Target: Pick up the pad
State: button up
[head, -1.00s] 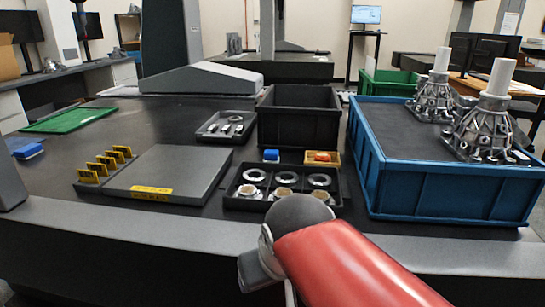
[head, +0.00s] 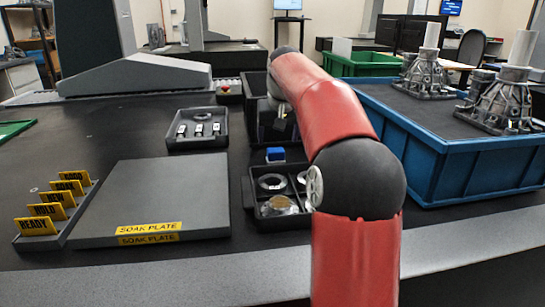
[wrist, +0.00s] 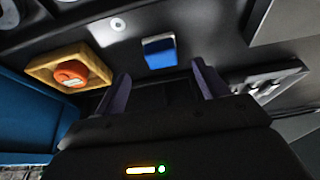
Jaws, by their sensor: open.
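A small blue block (head: 275,155), which may be the pad, lies behind the parts tray in the head view. It also shows in the wrist view (wrist: 160,52), just beyond the fingertips. A round orange-red item (wrist: 71,73) sits in a shallow yellow-brown tray (wrist: 40,72) to its left in the wrist view; my arm hides both in the head view. I cannot tell for sure which one is the pad. My gripper (wrist: 161,70) is open and empty, with its fingers apart and clear of both. In the head view it hangs near the black bin, partly hidden by my arm (head: 281,125).
A black parts tray (head: 250,205) with metal rings stands in front of the block. A grey soak plate (head: 155,195) and yellow signs (head: 57,200) are to the left. A blue crate (head: 480,175) with castings stands right, a black bin (head: 262,90) behind.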

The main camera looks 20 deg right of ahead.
aim_at(276, 149)
jog(key=x, duration=0.6)
jog(key=shift+w+f+b, duration=0.2)
jog(key=shift+w+b, duration=0.1)
jog(key=shift+w, duration=0.05)
jog(key=c, duration=1.1)
jog(key=shift+r, duration=0.15)
jog(key=shift+r+p, duration=2.85)
jog(key=shift+r, duration=7)
